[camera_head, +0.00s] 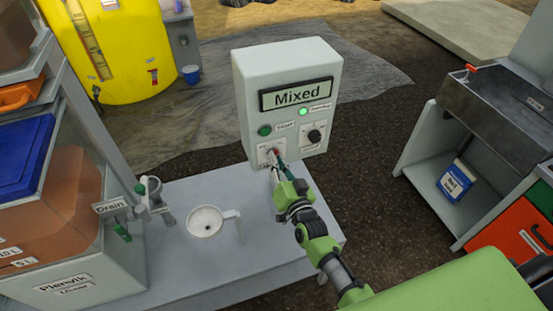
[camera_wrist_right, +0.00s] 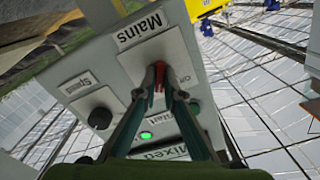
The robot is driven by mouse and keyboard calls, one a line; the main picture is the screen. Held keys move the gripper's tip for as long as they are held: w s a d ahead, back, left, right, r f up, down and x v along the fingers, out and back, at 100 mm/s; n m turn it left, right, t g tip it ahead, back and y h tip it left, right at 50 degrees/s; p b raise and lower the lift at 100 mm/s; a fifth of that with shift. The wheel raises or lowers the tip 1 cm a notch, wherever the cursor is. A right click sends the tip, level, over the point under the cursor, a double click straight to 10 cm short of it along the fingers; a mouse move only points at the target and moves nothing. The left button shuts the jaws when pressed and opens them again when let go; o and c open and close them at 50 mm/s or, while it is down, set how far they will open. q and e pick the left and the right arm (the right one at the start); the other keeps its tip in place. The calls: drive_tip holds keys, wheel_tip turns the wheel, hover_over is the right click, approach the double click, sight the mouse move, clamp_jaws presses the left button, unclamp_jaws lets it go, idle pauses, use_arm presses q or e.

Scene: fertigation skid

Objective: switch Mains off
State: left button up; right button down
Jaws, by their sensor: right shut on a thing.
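The control box (camera_head: 285,75) is a pale grey cabinet with a sign reading "Mixed". The Mains switch (camera_head: 276,151) is at its lower left, with a red part showing. My right gripper (camera_head: 278,160) reaches it from below and is shut on it. In the right wrist view, the two fingers of the gripper (camera_wrist_right: 160,77) close around the red switch (camera_wrist_right: 159,86), just beside the "Mains" label (camera_wrist_right: 141,28). The fingers hide most of the switch, so its exact setting cannot be told. My left gripper is not in view.
A black knob (camera_head: 315,136), a lit green lamp (camera_head: 303,112) and a green button (camera_head: 264,130) are close by on the box. A metal sink (camera_head: 500,105) is at right.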

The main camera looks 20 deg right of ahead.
drive_tip(key=shift+w+r+n, duration=0.1)
drive_tip(key=shift+r+n, duration=0.05)
drive_tip(key=shift+n, duration=3.5)
drive_tip(key=shift+r+n, duration=0.1)
drive_tip(key=shift+n, duration=3.55)
drive_tip(key=c, duration=2.2)
unclamp_jaws()
drive_tip(key=shift+o, duration=0.2)
drive_tip(key=shift+f, duration=0.2)
drive_tip(key=s, duration=1.2)
drive_tip(key=shift+d, duration=0.15)
